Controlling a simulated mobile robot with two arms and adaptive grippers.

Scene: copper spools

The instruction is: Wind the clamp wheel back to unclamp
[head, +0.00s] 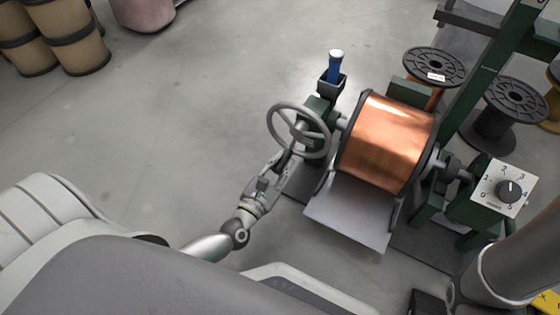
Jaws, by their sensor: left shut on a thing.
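The clamp wheel (273,118), a grey spoked handwheel, stands on the left side of a green spool stand. My left gripper (287,152) is at the wheel's lower rim and shut on it; the fingertips are small and partly merged with the rim in the picture. A large copper spool (388,142) with black flanges sits on its shaft, just right of the wheel. My right gripper does not show; a grey arm part of mine is at the lower right.
A dial box (503,188) marked with numbers is right of the spool. A grey sheet (347,218) lies below the spool. Floor at left is clear.

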